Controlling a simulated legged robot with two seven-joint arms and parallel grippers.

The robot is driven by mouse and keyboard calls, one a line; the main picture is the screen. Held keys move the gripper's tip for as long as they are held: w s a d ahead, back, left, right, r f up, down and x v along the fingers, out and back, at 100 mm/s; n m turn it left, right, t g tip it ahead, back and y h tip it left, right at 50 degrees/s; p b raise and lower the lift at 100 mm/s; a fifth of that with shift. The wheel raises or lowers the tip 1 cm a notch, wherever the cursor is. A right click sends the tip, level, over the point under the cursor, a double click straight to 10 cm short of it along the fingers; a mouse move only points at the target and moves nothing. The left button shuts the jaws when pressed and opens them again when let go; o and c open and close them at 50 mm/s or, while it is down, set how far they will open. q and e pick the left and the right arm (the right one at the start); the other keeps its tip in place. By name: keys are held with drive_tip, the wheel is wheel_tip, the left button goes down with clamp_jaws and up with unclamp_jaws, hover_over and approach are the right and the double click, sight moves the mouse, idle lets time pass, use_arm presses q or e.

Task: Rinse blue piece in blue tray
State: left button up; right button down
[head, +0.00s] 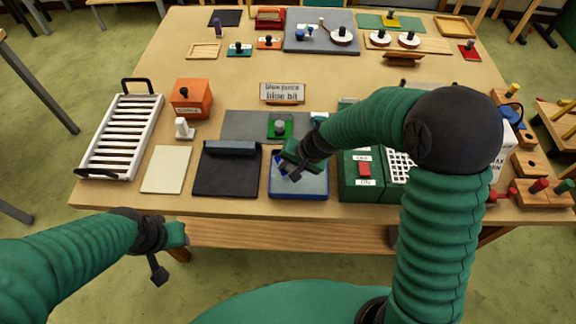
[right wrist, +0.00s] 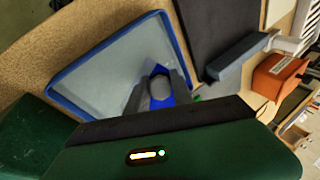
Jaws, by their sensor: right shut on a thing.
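The blue tray (head: 300,195) lies at the front edge of the table; its raised blue rim (right wrist: 101,52) and pale inside fill much of the right wrist view. My right gripper (head: 291,169) reaches down over the tray. It is shut on the grey knob of the blue piece (right wrist: 157,66), whose blue edges show around the fingers in the right wrist view. The piece is over the tray's inside; I cannot tell whether it touches the bottom. In the head view my arm hides most of it. My left gripper (head: 166,252) hangs empty in front of the table, its jaw opening unclear.
A dark mat with a grey bar (head: 226,180) lies left of the tray. A green box with a red switch (head: 364,170) stands right of it. Behind is a green piece with a knob (head: 279,128) on a grey mat. A white rack (head: 122,135) stands at the left.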

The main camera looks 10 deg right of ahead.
use_arm(q)
drive_tip(key=shift+f, duration=0.3)
use_arm(e)
drive_tip(key=shift+s+d+f, duration=0.35)
drive_tip(key=shift+s+d, duration=0.05)
drive_tip(key=shift+d, duration=0.15)
use_arm(q)
drive_tip(key=shift+s+d+r, duration=0.15)
drive_tip(key=shift+d+r, duration=0.2)
drive_tip(key=shift+r, duration=0.1)
use_arm(e)
drive_tip(key=shift+a, duration=0.45)
use_arm(q)
drive_tip(key=shift+a, duration=0.1)
use_arm(e)
drive_tip(key=shift+w+a, duration=0.1)
drive_tip(key=shift+a, duration=0.25)
use_arm(q)
drive_tip(key=shift+a+f, duration=0.25)
use_arm(e)
drive_tip(key=shift+d, duration=0.2)
drive_tip(key=shift+d, duration=0.2)
idle(0.3)
